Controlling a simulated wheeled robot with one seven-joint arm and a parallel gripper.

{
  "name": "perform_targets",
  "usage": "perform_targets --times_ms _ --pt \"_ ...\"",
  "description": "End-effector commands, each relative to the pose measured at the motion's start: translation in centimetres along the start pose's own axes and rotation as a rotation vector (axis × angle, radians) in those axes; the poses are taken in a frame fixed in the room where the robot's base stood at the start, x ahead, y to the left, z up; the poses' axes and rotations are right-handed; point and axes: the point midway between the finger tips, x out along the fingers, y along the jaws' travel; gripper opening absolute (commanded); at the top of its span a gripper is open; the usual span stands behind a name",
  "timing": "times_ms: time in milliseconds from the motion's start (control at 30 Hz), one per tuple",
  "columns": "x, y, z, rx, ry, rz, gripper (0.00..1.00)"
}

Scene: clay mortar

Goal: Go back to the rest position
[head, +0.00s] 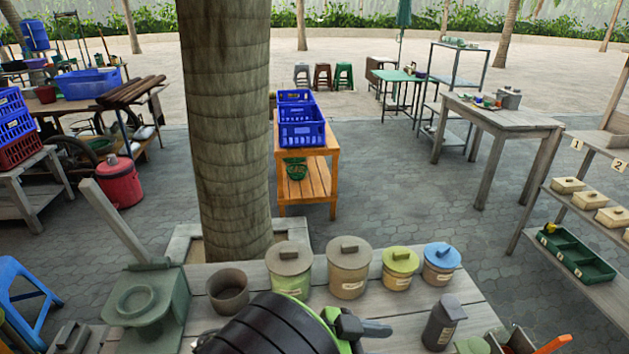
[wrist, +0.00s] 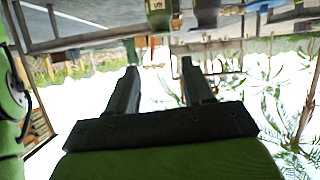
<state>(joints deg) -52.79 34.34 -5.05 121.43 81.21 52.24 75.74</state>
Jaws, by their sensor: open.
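My gripper (wrist: 158,88) shows in the wrist view with its two dark fingers spread apart and nothing between them. The wrist view is upside down, with the table edge and several containers along its top. In the head view my dark, ribbed arm with green parts is folded low over the near table, and part of the gripper (head: 362,328) shows at its right. The fingertips are hard to make out there.
Lidded jars (head: 349,268) and a brown open pot (head: 228,291) stand on the near table (head: 380,278). A green press (head: 147,300) is at left, a dark bottle (head: 443,322) at right. A palm trunk (head: 226,120) rises just behind the table.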

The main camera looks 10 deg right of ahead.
Motion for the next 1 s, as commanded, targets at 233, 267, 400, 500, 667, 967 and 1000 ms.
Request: perform_targets --times_ms 233,267,400,500,667,967,1000 --pt "2.7 2.2 -5.4 -0.409 -0.508 -0.101 0.51" --pt "2.7 2.7 -6.0 -0.462 -0.567 -0.151 0.51" --pt "1.3 5.4 -9.3 -0.676 -0.745 -0.479 0.51" --pt "-0.8 7.6 -11.6 -0.802 -0.741 -0.76 0.51" --pt "-4.1 10.5 -13.6 -0.952 -0.588 -1.082 0.51" --pt "-5.3 11.3 -13.7 -1.014 -0.507 -1.18 0.51" --pt "-5.3 11.3 -13.7 -1.014 -0.507 -1.18 0.51"
